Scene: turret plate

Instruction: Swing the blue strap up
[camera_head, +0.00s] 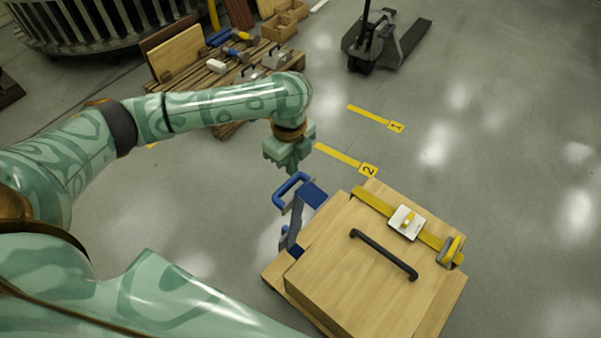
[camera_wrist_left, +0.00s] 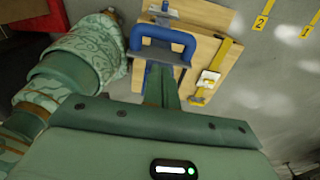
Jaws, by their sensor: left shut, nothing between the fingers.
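Another blue part (camera_head: 292,252) shows lower on that side. In the left wrist view the blue loop handle (camera_wrist_left: 165,40) stands just beyond the fingers. My left gripper (camera_head: 287,171) is shut and empty, a little above the loop handle in the head view. Whether it touches the handle I cannot tell. The fingers (camera_wrist_left: 162,85) hide part of the blue strap in the wrist view.
A black bar handle (camera_head: 383,255) and a yellow strap (camera_head: 375,205) with a white plate (camera_head: 407,222) are on the box lid. Yellow floor marks (camera_head: 338,156) lie behind. A pallet (camera_head: 215,80) with tools stands at upper left. Floor at right is free.

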